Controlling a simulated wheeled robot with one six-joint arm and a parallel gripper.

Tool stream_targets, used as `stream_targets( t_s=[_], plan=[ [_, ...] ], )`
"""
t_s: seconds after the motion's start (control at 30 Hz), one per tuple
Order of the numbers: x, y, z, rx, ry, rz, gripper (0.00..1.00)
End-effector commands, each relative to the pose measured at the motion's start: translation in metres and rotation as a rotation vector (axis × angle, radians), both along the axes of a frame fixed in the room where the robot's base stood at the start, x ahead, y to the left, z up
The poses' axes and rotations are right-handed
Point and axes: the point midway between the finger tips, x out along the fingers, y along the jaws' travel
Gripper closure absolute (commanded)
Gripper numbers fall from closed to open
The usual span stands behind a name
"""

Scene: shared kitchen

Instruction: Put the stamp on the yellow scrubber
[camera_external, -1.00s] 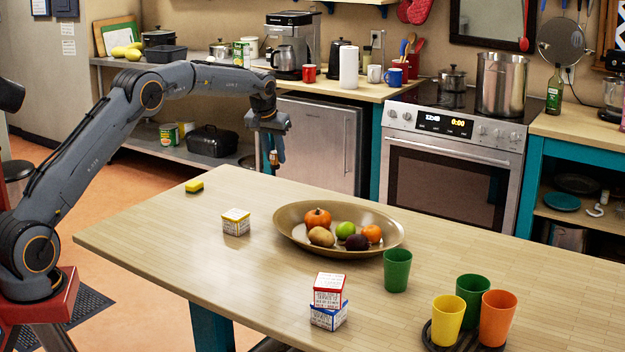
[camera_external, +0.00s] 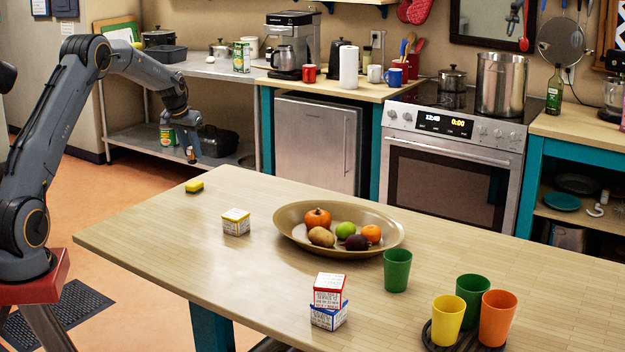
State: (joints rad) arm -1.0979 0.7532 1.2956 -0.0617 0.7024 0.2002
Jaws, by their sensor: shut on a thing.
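The yellow scrubber (camera_external: 194,186) lies flat on the table near its far left edge. My gripper (camera_external: 192,153) is above and just behind the scrubber in the picture, pointing down, with a clear gap between them. It is shut on a small brownish thing, which looks like the stamp (camera_external: 191,156). The stamp is small and mostly covered by the fingers, so its shape is hard to tell.
On the table (camera_external: 150,235), a small white box (camera_external: 236,222) stands right of the scrubber. A fruit bowl (camera_external: 290,239), two stacked boxes (camera_external: 328,302), a green cup (camera_external: 397,270) and more cups stand farther right. The table's left part is clear.

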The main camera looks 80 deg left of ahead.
Motion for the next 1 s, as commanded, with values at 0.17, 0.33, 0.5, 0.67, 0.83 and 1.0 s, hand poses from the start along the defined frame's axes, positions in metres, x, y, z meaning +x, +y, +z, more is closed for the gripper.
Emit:
stream_targets(
  t_s=[0.17,0.33,0.5,0.67,0.83,1.0],
  plan=[
    [0.000,0.000,-0.023,-0.001,0.001,0.000,0.99],
    [0.000,0.000,-0.035,-0.001,0.001,0.000,0.99],
    [0.000,-0.001,-0.058,-0.002,0.001,0.000,0.99],
    [0.001,0.000,-0.065,0.002,0.000,0.000,0.99],
    [0.001,0.000,-0.066,0.001,-0.001,0.000,0.99],
    [0.001,0.000,-0.068,0.001,-0.001,0.000,0.68]
  ],
)
